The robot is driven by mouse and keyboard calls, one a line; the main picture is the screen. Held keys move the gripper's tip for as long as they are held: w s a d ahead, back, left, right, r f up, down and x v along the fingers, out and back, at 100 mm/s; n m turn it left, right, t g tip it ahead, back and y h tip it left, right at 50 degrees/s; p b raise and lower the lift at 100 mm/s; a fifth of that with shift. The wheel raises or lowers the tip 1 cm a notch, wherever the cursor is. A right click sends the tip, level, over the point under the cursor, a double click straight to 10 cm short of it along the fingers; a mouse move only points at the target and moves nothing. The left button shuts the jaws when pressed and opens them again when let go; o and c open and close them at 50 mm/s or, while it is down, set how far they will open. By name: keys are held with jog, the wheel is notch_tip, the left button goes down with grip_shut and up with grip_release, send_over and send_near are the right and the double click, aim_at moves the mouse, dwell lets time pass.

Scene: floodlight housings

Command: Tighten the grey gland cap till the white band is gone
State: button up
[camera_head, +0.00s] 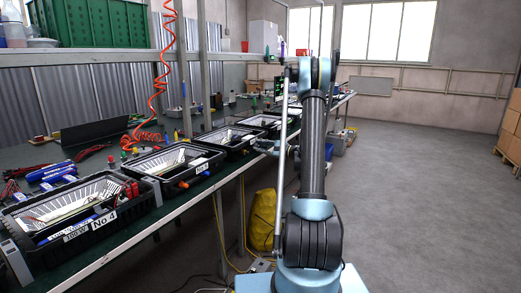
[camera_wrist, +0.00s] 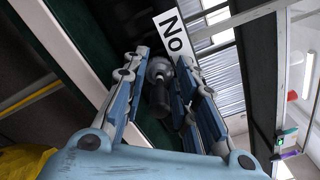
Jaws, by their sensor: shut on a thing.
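The gland cap (camera_wrist: 158,70), a dark grey round part, shows between my fingers in the wrist view, with a darker cylinder reaching toward the camera. My gripper (camera_wrist: 165,62) has its two blue-padded fingers on either side of it and is shut on it. The cap sits by a housing's edge, beside a white label (camera_wrist: 175,38) reading "No". I cannot make out a white band. In the head view my gripper (camera_head: 268,147) is small and dim at the bench's front edge, by a black housing tray, and the cap cannot be told apart there.
Black housing trays stand in a row along the bench, with the No 4 tray (camera_head: 95,228) nearest. An orange gland (camera_head: 183,185) and a blue gland (camera_head: 205,173) stick out from another tray.

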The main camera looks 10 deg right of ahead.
jog(key=shift+d+f, duration=0.1)
jog(key=o, duration=1)
jog(key=shift+f, duration=0.1)
jog(key=shift+o, duration=0.2)
jog(key=v, duration=0.8)
